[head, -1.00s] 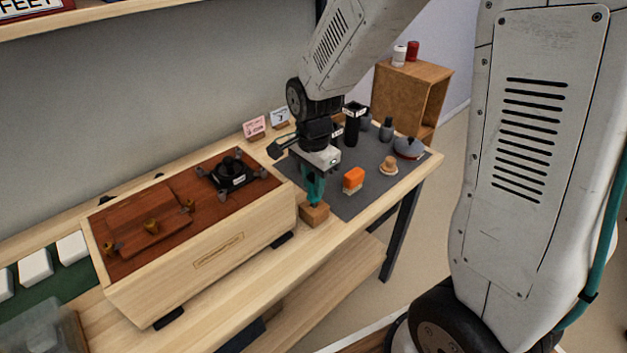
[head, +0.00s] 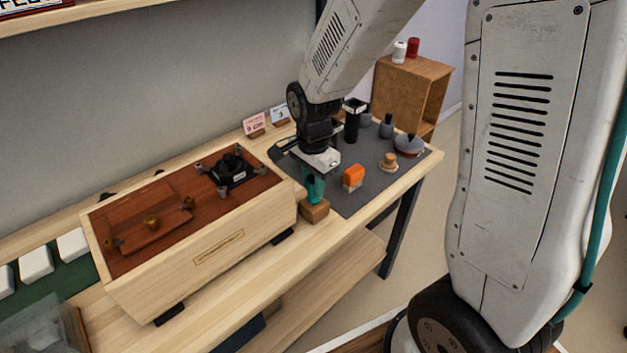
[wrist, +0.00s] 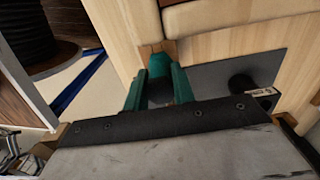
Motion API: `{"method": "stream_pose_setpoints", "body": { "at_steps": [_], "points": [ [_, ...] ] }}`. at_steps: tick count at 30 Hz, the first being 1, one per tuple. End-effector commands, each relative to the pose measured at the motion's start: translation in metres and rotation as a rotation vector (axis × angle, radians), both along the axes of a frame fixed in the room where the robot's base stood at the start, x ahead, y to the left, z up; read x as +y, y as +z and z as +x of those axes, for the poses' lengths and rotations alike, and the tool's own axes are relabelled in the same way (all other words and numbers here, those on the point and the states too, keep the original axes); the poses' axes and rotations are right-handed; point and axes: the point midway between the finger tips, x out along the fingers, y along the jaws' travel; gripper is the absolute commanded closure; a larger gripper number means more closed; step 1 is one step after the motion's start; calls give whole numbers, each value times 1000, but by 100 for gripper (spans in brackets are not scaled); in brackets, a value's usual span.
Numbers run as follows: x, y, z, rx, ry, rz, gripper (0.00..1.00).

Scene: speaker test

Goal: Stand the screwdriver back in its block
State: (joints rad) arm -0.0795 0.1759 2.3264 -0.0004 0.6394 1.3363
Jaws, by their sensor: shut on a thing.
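My gripper (head: 313,187) points down over a small wooden block (head: 314,211) at the front edge of the bench. In the wrist view its two teal fingers (wrist: 159,84) are closed around the screwdriver, whose rounded teal handle (wrist: 161,64) shows between them. The wooden block also shows in the wrist view (wrist: 157,47), just beyond the handle. The screwdriver's shaft is hidden. I cannot tell whether its tip is in the block's hole or above it.
A wooden box with a reddish-brown top (head: 215,247) stands close to the left of the block. On the dark mat (head: 350,200) are an orange block (head: 353,177), a small round wooden item (head: 388,162) and several dark containers. Bare bench lies in front of the box.

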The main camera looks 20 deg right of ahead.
Motion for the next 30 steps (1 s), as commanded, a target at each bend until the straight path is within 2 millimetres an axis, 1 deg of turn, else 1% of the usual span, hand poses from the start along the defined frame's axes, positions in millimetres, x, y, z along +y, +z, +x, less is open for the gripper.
{"method": "stream_pose_setpoints", "body": {
  "at_steps": [4,5,6,7,14,17,20,27,30],
  "points": [
    [0,-2,0,0,0,0,100],
    [0,-2,0,0,0,0,66],
    [0,-2,0,0,0,0,55],
    [0,-2,0,0,0,0,49],
    [0,-2,0,0,0,0,49],
    [0,2,0,-1,0,0,49],
    [0,13,1,-3,0,0,49],
    [0,55,1,-4,0,0,49],
    [0,67,1,-3,0,0,49]
  ]
}}
